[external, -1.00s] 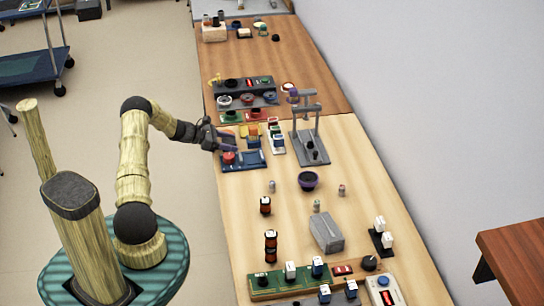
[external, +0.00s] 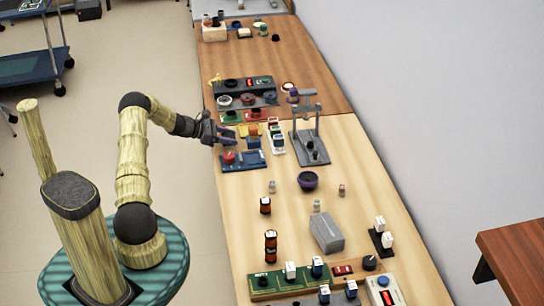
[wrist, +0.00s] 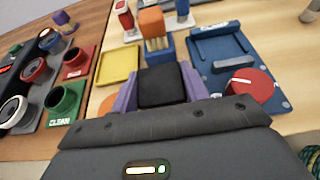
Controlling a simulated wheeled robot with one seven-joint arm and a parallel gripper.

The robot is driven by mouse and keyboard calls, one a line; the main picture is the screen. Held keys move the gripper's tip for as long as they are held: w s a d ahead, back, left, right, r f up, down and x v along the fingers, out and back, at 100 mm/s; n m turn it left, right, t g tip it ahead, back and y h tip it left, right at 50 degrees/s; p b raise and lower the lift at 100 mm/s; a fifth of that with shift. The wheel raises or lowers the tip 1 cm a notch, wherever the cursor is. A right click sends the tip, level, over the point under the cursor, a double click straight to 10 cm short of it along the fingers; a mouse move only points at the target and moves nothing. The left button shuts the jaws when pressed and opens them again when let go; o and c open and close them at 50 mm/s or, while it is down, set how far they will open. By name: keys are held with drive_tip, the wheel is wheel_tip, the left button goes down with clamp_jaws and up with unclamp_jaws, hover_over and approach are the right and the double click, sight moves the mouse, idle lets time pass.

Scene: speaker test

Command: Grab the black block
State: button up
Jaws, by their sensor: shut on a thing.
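The black block (wrist: 162,86) sits between the two purple fingers of my gripper (wrist: 160,84) in the wrist view. The fingers press on its left and right sides, so my gripper is shut on it. In the external view my gripper (external: 229,138) is over the near left edge of the table, close to the blue tray with the red knob. The block cannot be made out there.
A blue tray (wrist: 215,47) with a red knob (wrist: 249,86) lies to the right in the wrist view. A yellow tray (wrist: 119,64) and an orange block (wrist: 151,22) are ahead. Red and green holders (wrist: 66,103) stand left. A grey stand (external: 311,150) is farther across.

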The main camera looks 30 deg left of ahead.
sight(229, 135)
wheel_tip(229, 135, up, 8)
drive_tip(key=shift+f, duration=0.15)
